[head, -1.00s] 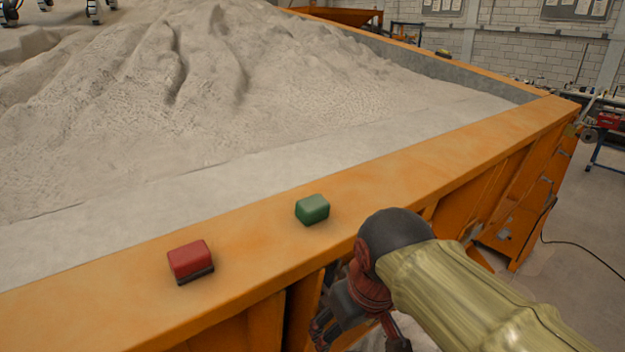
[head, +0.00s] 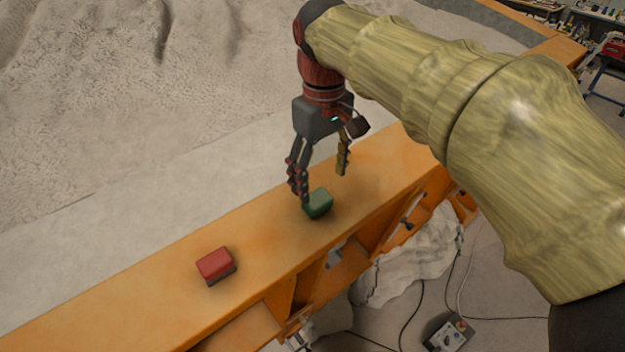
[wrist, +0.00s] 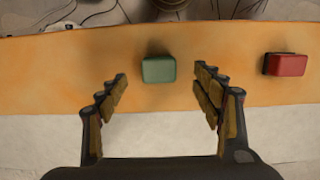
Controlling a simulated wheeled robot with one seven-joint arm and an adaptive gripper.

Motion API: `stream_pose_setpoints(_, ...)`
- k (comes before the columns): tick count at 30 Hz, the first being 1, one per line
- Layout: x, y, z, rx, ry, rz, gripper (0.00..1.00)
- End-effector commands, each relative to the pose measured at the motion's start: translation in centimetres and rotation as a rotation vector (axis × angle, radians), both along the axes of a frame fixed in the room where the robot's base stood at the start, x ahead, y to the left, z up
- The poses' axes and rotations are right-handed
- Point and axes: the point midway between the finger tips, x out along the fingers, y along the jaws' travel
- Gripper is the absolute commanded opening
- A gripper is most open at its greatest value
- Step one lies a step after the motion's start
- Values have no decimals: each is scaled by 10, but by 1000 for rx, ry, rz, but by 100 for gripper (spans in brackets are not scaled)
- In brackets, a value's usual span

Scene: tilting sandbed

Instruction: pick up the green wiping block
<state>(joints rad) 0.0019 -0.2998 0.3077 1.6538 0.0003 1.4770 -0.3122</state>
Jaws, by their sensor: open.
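The green wiping block (head: 319,205) rests on the orange rim of the sandbed. My gripper (head: 319,183) points down just above it, with its fingers apart and nothing held. One finger overlaps the block's left edge in the head view. In the wrist view the green block (wrist: 158,69) lies between and slightly beyond the lines of the two open fingers (wrist: 160,80). I see no contact with either finger.
A red block (head: 216,265) with a dark base sits on the same orange rim (head: 130,305), left of the green one. Sand (head: 100,90) fills the bed behind. Cables and a grey box (head: 448,334) lie on the floor in front.

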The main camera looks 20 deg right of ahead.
Motion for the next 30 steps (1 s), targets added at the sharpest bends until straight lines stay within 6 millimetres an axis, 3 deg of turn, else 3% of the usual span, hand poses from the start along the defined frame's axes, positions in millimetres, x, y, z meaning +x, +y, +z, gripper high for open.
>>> stream_pose_setpoints(11, 0, -1, -32, 0, 6, 2, 67)
stream_pose_setpoints(21, 0, -3, -74, 0, 4, 2, 67)
stream_pose_setpoints(30, 0, -3, -77, 0, 3, 2, 65)
